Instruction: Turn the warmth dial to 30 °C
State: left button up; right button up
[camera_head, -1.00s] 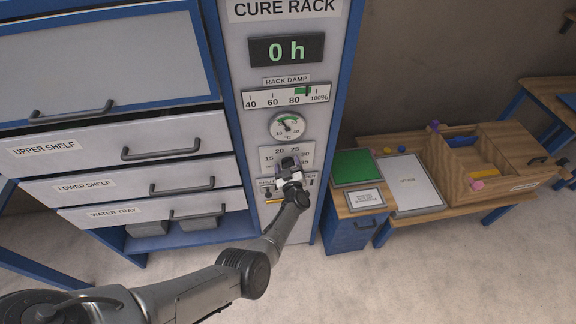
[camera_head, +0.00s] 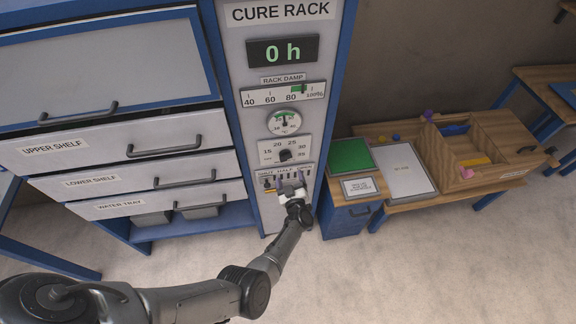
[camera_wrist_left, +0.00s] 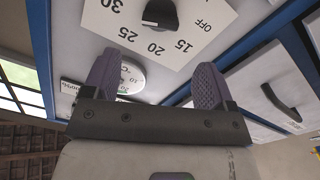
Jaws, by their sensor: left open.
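The warmth dial is a dark round knob (camera_head: 285,155) on a white plate (camera_head: 268,159) marked with numbers including 15, 20, 25 and 30, low on the cure rack front. It also shows at the top of the left wrist view as a dark knob (camera_wrist_left: 160,14) with numbers and OFF around it. My left gripper (camera_head: 290,181) is just below the dial plate, in front of a row of small labelled controls. In the left wrist view its two purple fingers (camera_wrist_left: 156,82) are apart, with nothing between them. My right gripper is not in view.
Above the dial are a round temperature gauge (camera_head: 284,122), a rack damp scale (camera_head: 283,94) and a display (camera_head: 284,51) reading 0 h. Drawers with bar handles (camera_head: 165,149) stand left. A low bench with a green panel (camera_head: 350,156) and wooden box (camera_head: 440,170) stands right.

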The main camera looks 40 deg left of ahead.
pick_arm(q)
jog(key=shift+v, duration=1.05)
